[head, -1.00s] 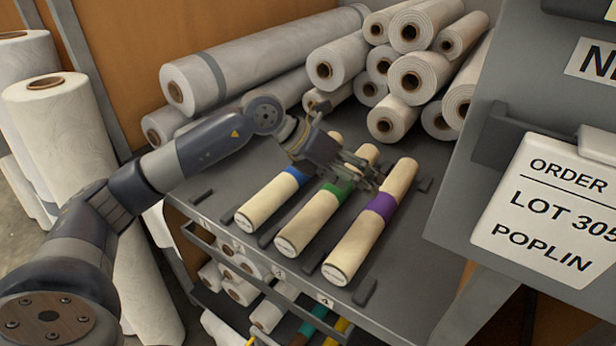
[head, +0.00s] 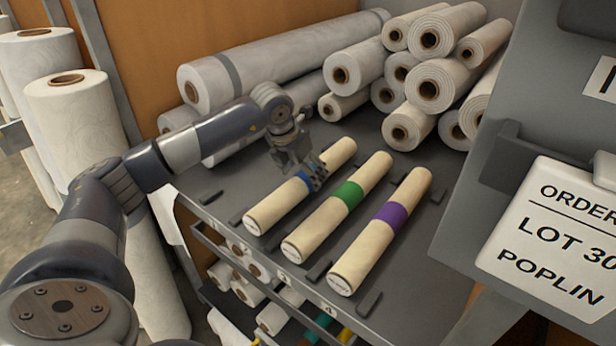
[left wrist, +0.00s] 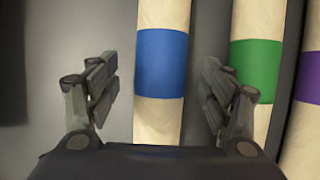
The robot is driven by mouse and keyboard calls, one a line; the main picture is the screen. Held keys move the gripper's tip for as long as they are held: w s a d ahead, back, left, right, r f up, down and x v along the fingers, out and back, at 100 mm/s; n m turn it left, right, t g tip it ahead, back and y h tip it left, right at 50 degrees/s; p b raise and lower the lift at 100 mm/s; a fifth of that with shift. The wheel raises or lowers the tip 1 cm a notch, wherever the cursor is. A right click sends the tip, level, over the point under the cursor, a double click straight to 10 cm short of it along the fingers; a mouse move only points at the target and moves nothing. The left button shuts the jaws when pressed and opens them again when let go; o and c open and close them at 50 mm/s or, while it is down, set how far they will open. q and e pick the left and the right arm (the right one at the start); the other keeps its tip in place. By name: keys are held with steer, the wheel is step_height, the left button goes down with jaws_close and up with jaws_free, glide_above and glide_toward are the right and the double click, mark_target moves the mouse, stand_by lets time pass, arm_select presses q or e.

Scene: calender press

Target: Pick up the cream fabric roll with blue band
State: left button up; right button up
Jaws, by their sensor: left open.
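The cream fabric roll with the blue band (head: 268,209) lies on the grey shelf, leftmost of three cream rolls. My left gripper (head: 311,179) is over its banded middle and hides part of the band. In the left wrist view the blue-banded roll (left wrist: 162,63) runs between the two open fingers of my left gripper (left wrist: 160,95), with space on both sides. The fingers hold nothing, and I cannot tell how far above the roll they are. My right gripper is not in view.
The green-banded roll (head: 325,222) and purple-banded roll (head: 366,248) lie close to the right. Small dark stops (head: 369,303) stand on the shelf (head: 222,190). Large white rolls (head: 430,85) are stacked behind. A grey panel with an order card (head: 560,225) stands at right.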

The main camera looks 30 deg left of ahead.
mark_target(307, 177)
arm_select(q)
steer(key=x, duration=0.3)
steer(key=shift+w+f, duration=0.1)
steer(key=c, duration=1.5)
